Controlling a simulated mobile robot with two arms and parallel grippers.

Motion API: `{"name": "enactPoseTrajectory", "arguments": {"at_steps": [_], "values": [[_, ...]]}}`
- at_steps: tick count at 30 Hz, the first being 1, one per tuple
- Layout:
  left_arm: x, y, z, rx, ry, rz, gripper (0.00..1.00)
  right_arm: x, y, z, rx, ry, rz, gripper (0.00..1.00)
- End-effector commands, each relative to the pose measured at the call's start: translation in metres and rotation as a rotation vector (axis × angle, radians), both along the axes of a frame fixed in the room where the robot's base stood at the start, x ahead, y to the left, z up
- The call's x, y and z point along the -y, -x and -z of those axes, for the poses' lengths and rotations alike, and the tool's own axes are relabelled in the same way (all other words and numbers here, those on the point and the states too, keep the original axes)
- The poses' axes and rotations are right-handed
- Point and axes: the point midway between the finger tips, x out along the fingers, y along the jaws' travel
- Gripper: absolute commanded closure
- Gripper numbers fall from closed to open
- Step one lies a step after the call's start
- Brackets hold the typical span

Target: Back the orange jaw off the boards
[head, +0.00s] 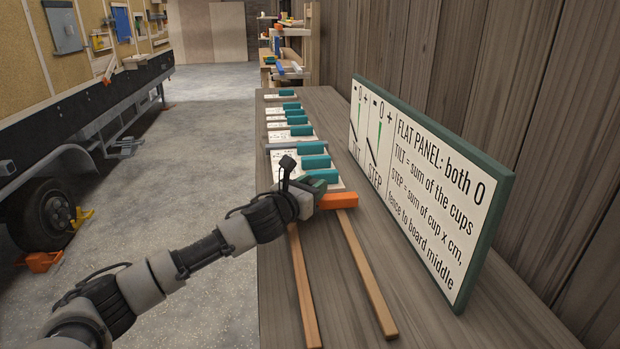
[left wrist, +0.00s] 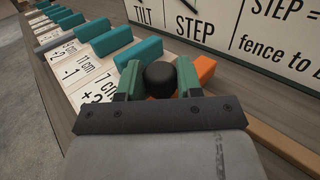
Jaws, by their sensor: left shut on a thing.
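The orange jaw (head: 338,201) lies across the far ends of two long wooden boards (head: 362,265) on the bench. In the left wrist view, part of the orange jaw (left wrist: 205,68) shows behind the right finger. My left gripper (head: 318,180) is at the left end of the jaw, above the boards' far ends. In the left wrist view its two green fingers (left wrist: 160,82) are shut on a black round knob (left wrist: 160,75), beside the orange piece. The fingers and wrist hide the knob's base and the jaw's left part. My right gripper is out of view.
A row of teal blocks (head: 314,147) on white number cards runs along the wooden bench (head: 340,118) beyond the gripper. A green-framed sign (head: 420,170) stands along the right side. The bench is clear between boards and sign. A trailer (head: 75,85) stands left across open floor.

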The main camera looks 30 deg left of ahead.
Motion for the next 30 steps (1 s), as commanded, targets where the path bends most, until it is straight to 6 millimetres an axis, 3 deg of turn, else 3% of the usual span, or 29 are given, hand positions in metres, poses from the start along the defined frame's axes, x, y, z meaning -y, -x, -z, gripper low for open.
{"name": "enactPoseTrajectory", "arguments": {"at_steps": [3,7,18,19,21,24,30], "values": [[0.018,0.023,0.002,-0.008,-0.002,0.006,1.0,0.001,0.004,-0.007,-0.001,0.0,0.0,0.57],[0.029,0.038,0.001,-0.005,-0.001,0.004,1.0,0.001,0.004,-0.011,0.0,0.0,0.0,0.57],[0.033,0.044,0.001,-0.001,0.002,0.0,1.0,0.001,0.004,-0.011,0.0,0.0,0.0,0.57],[0.033,0.044,0.001,-0.001,0.002,0.0,0.63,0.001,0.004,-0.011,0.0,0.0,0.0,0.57],[0.033,0.044,0.001,-0.001,0.002,0.0,0.52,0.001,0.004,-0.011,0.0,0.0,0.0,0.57],[0.033,0.044,0.001,-0.001,0.002,0.0,0.4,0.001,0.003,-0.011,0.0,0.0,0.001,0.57],[0.033,0.044,0.001,0.0,0.002,0.0,0.4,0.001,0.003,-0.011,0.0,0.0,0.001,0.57]]}}
